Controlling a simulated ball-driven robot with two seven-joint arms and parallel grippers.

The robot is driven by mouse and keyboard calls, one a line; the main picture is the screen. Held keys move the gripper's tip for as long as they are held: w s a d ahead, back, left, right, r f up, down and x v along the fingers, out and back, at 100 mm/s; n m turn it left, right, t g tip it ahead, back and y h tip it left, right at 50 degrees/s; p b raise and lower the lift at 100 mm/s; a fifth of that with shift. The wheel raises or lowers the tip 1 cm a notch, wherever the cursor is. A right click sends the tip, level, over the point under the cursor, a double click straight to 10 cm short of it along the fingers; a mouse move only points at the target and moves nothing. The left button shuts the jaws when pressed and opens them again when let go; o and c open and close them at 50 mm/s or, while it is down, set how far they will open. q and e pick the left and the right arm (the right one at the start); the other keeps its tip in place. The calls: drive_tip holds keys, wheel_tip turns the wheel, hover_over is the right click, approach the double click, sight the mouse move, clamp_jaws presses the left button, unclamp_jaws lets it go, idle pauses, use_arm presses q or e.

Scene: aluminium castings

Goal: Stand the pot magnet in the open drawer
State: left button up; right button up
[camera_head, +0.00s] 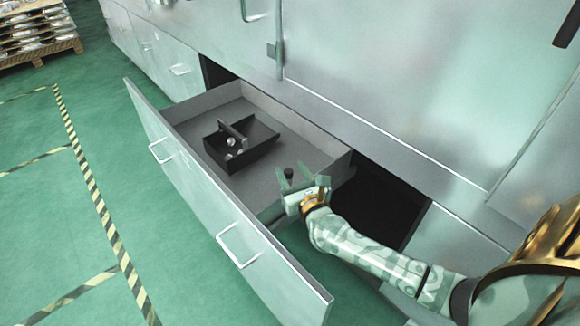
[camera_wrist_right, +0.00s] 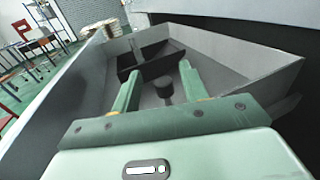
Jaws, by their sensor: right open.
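The pot magnet (camera_head: 288,173) is a small dark piece with a round top. In the right wrist view the pot magnet (camera_wrist_right: 163,86) shows between and beyond my fingers, and looks upright over the grey drawer floor. The open drawer (camera_head: 205,195) is pulled out from the metal cabinet; its grey floor also shows in the wrist view (camera_wrist_right: 205,85). My right gripper (camera_head: 293,180) is open, its two green fingers on either side of the magnet, with a gap visible in the wrist view (camera_wrist_right: 160,72). Its base is partly hidden in the head view. My left gripper is not in view.
A black open box (camera_head: 228,160) with a dark crosspiece and a small shiny part stands in the drawer, left of my gripper. The drawer floor between them is clear. Cabinet fronts (camera_head: 400,90) rise behind. A loaded pallet (camera_head: 38,45) is far off.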

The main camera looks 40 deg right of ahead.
drive_tip(key=p+v, duration=0.1)
drive_tip(key=v, duration=0.8)
drive_tip(key=shift+s, duration=0.15)
drive_tip(key=shift+a, duration=0.1)
idle(0.8)
